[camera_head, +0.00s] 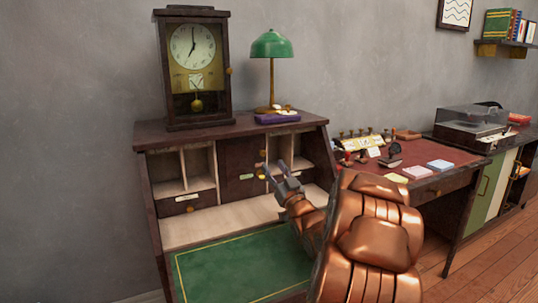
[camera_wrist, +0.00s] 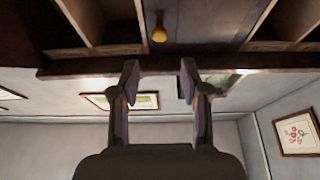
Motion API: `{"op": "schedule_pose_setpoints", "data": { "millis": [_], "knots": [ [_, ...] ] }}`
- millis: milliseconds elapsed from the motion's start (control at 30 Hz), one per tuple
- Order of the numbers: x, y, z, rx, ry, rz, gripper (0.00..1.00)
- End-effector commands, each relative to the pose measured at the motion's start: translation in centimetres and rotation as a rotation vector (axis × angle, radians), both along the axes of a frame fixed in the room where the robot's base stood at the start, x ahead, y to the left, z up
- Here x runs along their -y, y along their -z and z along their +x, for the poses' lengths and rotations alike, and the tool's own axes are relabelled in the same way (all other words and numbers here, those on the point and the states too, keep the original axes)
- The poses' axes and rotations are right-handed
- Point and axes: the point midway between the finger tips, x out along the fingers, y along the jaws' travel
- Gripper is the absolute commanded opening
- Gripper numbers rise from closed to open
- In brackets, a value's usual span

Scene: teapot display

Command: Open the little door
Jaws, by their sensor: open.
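The little door (camera_head: 238,177) is a dark brown panel in the middle of the desk's cubby row. It looks closed, flush between the pale open compartments. My gripper (camera_head: 274,169) is in front of its right part and hides some of it. In the wrist view the door (camera_wrist: 205,22) is at the top, with a round brass knob (camera_wrist: 159,33). My gripper (camera_wrist: 159,75) is open there, its two fingers apart and empty. The knob lies in line with the gap between the fingertips, apart from them in the picture.
A clock (camera_head: 194,68), a green lamp (camera_head: 272,45) and a purple box (camera_head: 277,117) stand on the desk's top. A green writing mat (camera_head: 235,265) lies below the cubbies. A side desk (camera_head: 430,165) with stamps and papers is to the right. Drawers with brass knobs flank the door.

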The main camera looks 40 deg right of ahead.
Motion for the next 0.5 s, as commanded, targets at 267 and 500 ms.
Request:
{"op": "schedule_pose_setpoints", "data": {
  "millis": [267,500],
  "knots": [
    [1.2,-0.8,3.8,0.002,-0.002,-0.004,0.46],
    [2.0,-1.6,5.7,-0.001,0.000,-0.001,0.46]
  ]
}}
